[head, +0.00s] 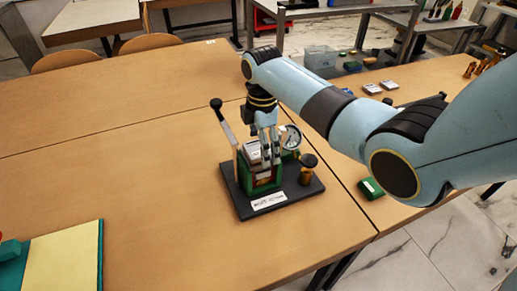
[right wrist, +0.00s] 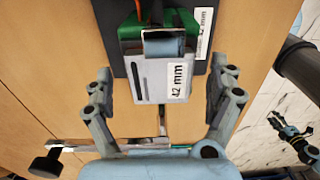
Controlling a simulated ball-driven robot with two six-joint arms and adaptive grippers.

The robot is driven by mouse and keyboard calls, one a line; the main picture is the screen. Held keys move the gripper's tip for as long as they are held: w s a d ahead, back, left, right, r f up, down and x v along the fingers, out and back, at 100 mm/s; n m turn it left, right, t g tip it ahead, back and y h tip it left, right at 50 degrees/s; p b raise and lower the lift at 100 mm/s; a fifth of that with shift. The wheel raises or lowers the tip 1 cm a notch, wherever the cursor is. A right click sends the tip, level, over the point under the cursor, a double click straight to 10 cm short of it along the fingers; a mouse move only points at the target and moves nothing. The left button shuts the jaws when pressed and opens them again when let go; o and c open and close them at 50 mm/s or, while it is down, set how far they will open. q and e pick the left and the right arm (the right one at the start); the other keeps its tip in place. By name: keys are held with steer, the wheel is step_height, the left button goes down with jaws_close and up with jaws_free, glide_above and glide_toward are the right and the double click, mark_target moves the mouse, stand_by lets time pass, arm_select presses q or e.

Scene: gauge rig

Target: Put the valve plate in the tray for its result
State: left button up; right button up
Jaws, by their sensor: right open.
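The gauge rig has a dark base (head: 315,187) with a white label at its front, a green holder (head: 262,183) and a round dial (head: 291,137). A grey plate marked "42 mm" (right wrist: 150,85), seemingly the valve plate, sits at the green holder (right wrist: 128,38) in the right wrist view. My right gripper (head: 267,160) is over the rig from above. Its open fingers (right wrist: 160,105) stand on either side of the plate, with gaps. A flat yellow panel with a green edge (head: 62,262) lies at lower left; I cannot tell if it is the tray.
A lever with a black knob (head: 216,104) rises at the rig's left, and a brass-and-black knob (head: 308,164) stands at its right. A green block (head: 371,188) lies right of the table seam.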

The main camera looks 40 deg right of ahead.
steer(key=shift+r, duration=0.1)
steer(key=c, duration=1.5)
